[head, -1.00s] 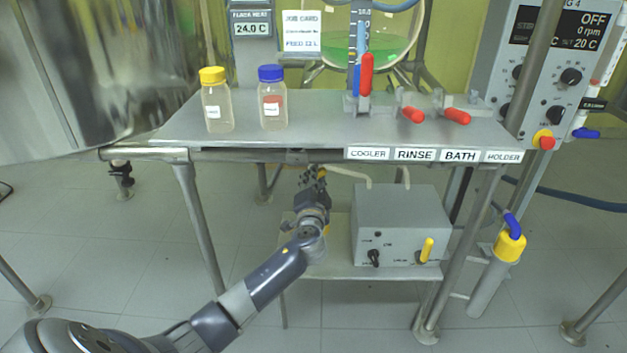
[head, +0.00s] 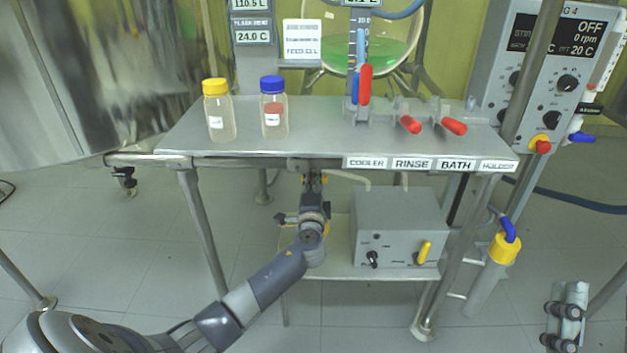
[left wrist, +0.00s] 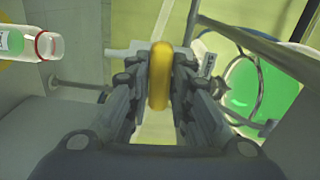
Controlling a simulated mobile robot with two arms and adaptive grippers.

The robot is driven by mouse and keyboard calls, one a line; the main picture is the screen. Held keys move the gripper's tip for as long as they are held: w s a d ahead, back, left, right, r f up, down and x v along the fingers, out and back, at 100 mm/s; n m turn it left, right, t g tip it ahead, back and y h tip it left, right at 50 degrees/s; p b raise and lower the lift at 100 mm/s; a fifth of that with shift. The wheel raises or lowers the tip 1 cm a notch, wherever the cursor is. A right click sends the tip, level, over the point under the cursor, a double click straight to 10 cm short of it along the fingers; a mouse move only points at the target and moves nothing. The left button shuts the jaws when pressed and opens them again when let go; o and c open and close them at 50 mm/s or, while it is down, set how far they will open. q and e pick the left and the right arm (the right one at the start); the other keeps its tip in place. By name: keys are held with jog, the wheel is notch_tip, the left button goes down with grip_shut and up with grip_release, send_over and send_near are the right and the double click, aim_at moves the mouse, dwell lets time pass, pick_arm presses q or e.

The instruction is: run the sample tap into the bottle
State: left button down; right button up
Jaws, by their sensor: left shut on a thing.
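My left gripper (head: 314,182) reaches under the front of the steel table. In the left wrist view its fingers (left wrist: 160,95) are shut on an upright yellow handle (left wrist: 160,70). A pale fitting sits behind the handle; I take this to be the sample tap, mostly hidden in the head view. An open clear bottle (left wrist: 35,46) with a green label and red neck ring shows at the left of the wrist view, mouth towards the handle and apart from it. A pale part with dark round joints (head: 566,315), probably my right gripper, shows at the lower right; its fingers are unclear.
A yellow-capped bottle (head: 219,115) and a blue-capped bottle (head: 274,112) stand on the steel table (head: 345,112). Red-handled valves (head: 410,124) are on its right side. A grey box (head: 400,225) sits on the lower shelf. A yellow-topped cylinder (head: 490,275) leans by the right leg.

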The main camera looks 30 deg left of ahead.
pick_arm(q)
jog(key=shift+f+m, duration=0.1)
jog(key=shift+m, duration=0.5)
pick_arm(e)
jog(key=shift+w+a+f+g, duration=0.1)
jog(key=shift+w+f+g, duration=0.7)
jog(key=shift+f, duration=0.25)
pick_arm(q)
jog(key=c, duration=1.5)
grip_release()
jog(key=v, duration=1.2)
jog(key=shift+s, duration=0.1)
